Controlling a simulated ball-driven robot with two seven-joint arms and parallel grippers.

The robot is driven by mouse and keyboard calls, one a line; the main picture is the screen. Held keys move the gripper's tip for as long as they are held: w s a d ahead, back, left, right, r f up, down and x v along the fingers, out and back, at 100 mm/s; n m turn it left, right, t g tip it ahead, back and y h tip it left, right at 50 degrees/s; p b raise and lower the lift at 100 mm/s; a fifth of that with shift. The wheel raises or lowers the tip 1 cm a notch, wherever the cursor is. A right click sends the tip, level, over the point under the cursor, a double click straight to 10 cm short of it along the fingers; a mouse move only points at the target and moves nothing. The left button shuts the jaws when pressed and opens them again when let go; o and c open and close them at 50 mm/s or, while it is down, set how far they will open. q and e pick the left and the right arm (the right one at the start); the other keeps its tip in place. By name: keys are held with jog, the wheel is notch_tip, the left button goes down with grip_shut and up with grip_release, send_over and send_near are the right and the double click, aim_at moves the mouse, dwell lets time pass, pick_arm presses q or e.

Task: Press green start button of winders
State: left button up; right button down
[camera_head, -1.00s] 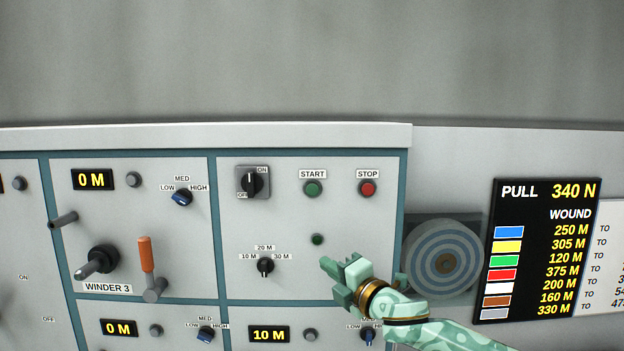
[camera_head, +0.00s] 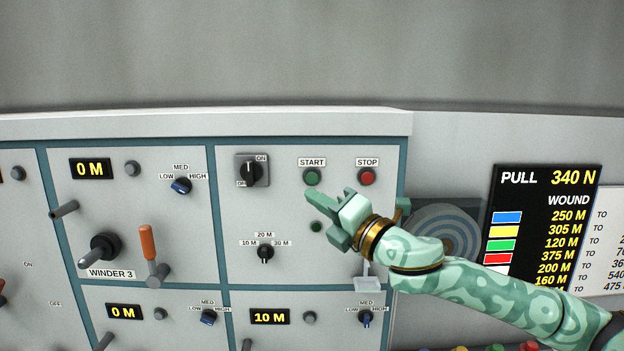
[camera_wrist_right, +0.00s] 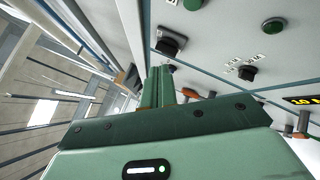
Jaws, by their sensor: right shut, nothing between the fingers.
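The green start button (camera_head: 313,177) sits on the grey panel under its START label. The red stop button (camera_head: 367,177) is to its right. My right gripper (camera_head: 313,195) is shut and empty, its fingertips just below the start button in the head view. I cannot tell how far off the panel they are. In the right wrist view the closed fingers (camera_wrist_right: 160,86) point toward the panel. There the start button (camera_wrist_right: 193,4) is cut by the top edge. A smaller green button or lamp (camera_head: 316,227) is below the start button. My left gripper is not in view.
Left of the start button is a black ON/OFF switch (camera_head: 251,170); a 10/20/30 M knob (camera_head: 265,252) is lower. WINDER 3 has an orange-handled lever (camera_head: 147,243). A striped disc (camera_head: 443,235) and black PULL display (camera_head: 545,179) stand right, partly behind my arm.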

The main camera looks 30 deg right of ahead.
aim_at(312, 178)
jog(key=shift+w+d+p, duration=0.3)
jog(key=shift+w+d, duration=0.45)
jog(key=shift+w, duration=0.45)
jog(key=shift+w+d+p, duration=0.3)
jog(key=shift+w+d, duration=0.4)
jog(key=shift+w, duration=0.55)
jog(key=shift+w+d+p, duration=0.3)
jog(key=shift+w+d, duration=0.45)
jog(key=shift+w, duration=0.45)
jog(key=shift+w+d, duration=0.1)
jog(key=shift+w+d+r, duration=0.1)
jog(key=shift+w, duration=0.15)
